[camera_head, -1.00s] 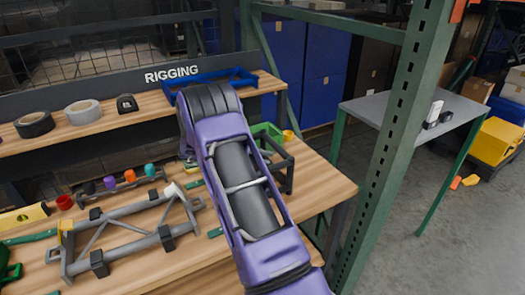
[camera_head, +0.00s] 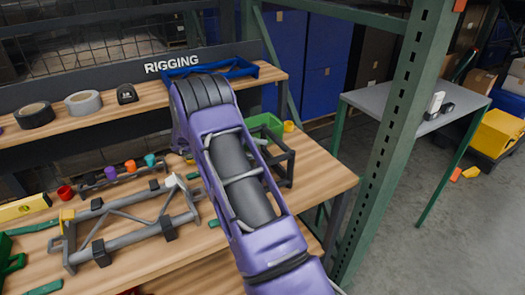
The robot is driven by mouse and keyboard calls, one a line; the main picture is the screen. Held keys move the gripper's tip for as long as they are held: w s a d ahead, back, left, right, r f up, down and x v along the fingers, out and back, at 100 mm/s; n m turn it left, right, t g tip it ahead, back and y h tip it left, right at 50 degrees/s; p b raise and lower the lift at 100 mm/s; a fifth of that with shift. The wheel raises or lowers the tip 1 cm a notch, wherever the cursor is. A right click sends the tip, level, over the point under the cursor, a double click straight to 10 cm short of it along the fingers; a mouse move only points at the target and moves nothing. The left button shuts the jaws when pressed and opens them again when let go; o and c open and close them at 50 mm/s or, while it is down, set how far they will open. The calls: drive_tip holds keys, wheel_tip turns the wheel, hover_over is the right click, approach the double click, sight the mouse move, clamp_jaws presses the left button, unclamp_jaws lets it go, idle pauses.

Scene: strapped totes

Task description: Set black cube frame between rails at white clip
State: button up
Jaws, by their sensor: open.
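The black cube frame (camera_head: 287,167) stands on the wooden bench, right of my purple arm, which hides its left part. A grey rail frame (camera_head: 130,211) lies on the bench to the left, with two long rails, diagonal braces and dark blocks on it. The white clip (camera_head: 171,181) is at the far right end of the rail frame's back rail. A yellow piece sits at its left end. The cube frame is apart from the rails. My arm crosses the middle of the view; my gripper is hidden behind it.
A green bin (camera_head: 265,124) stands behind the cube frame. A small rack with colored cups (camera_head: 111,172) is behind the rails. Tape rolls (camera_head: 83,104) and a blue tray (camera_head: 240,69) sit on the upper shelf. A green post (camera_head: 395,130) rises right of the bench.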

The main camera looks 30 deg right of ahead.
drive_tip(key=v, duration=0.9)
drive_tip(key=shift+a, duration=0.2)
drive_tip(key=shift+w+r, duration=0.1)
drive_tip(key=shift+r, duration=0.05)
